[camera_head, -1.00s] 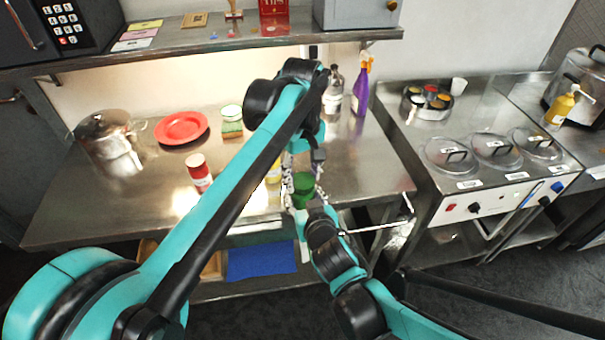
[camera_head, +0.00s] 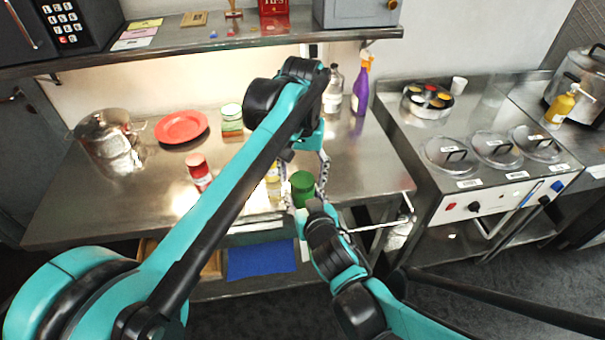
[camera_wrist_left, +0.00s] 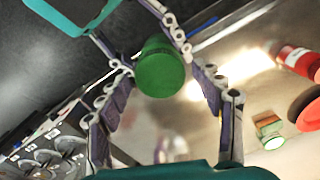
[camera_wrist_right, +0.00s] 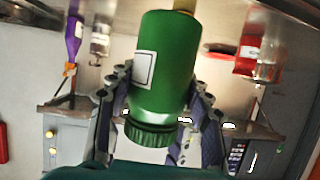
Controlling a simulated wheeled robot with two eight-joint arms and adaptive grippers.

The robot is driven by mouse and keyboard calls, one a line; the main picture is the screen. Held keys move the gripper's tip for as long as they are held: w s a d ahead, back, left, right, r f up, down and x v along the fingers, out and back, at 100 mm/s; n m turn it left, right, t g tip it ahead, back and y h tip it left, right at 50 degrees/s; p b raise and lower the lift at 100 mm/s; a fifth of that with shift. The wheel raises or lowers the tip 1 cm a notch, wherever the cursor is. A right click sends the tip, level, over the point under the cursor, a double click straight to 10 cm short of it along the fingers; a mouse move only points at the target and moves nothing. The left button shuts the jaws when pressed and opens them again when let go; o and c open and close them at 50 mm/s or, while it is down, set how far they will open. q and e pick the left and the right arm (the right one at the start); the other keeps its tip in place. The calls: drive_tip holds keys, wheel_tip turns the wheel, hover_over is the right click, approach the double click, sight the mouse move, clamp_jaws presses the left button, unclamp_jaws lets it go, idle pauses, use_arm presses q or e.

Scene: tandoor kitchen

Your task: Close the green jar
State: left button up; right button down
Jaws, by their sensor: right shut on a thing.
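The green jar (camera_wrist_right: 172,85) has a white label and is held between the fingers of my right gripper (camera_wrist_right: 160,95), above the front edge of the steel table. A ribbed green lid (camera_wrist_right: 150,135) sits at its mouth; whether it is fully tightened I cannot tell. The right wrist view shows the jar upside down. In the head view the green top (camera_head: 302,186) shows, with the right fingers mostly hidden. My left gripper (camera_wrist_left: 160,66) is open over the jar, its fingers spread on both sides of the green top and apart from it.
The steel table (camera_head: 150,210) holds a red-lidded jar (camera_head: 199,172), a red plate (camera_head: 181,127), a pot (camera_head: 105,140), a green-topped container (camera_head: 231,118) and a purple spray bottle (camera_head: 361,88). A yellow item (camera_head: 273,172) is partly hidden behind my left arm. A stove with lidded wells (camera_head: 495,148) stands right.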

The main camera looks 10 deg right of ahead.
use_arm(q)
drive_tip(key=shift+r, duration=2.25)
drive_tip(key=shift+c, duration=0.3)
wheel_tip(320, 180, up, 4)
drive_tip(key=n, duration=0.4)
drive_tip(key=shift+f, duration=0.25)
drive_tip(key=shift+f, duration=4.05)
